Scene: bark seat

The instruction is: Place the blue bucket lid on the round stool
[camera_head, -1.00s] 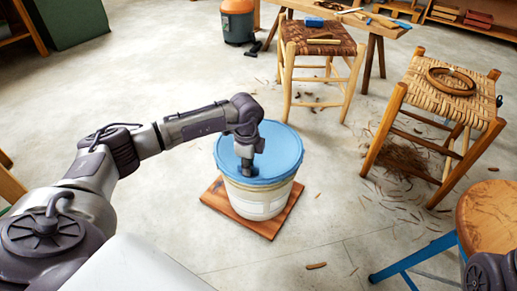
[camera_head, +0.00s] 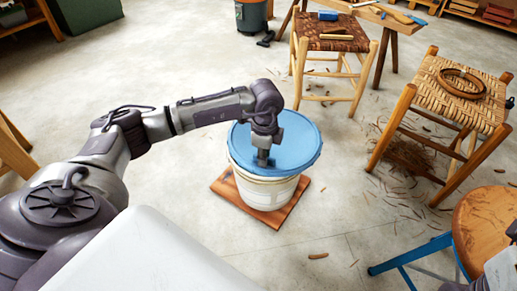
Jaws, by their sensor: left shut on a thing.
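The blue bucket lid (camera_head: 294,140) is over the white bucket (camera_head: 267,192) in the middle of the view. It sits slightly off-centre to the right, and the bucket's cream rim shows under its near left side. It looks slightly raised, though a gap is hard to make out. My left gripper (camera_head: 262,160) points down and is shut on the lid near its front edge; its fingertips are partly hidden. The round stool (camera_head: 490,222), with a brown wooden seat and blue legs, is at the lower right, cut off by the frame.
The bucket stands on a wooden board (camera_head: 225,190) on the floor. A woven stool (camera_head: 459,96) with a ring on it stands to the right. A dark-seated stool (camera_head: 336,41) and a bench (camera_head: 385,22) stand behind. Shavings lie between; the floor at left is clear.

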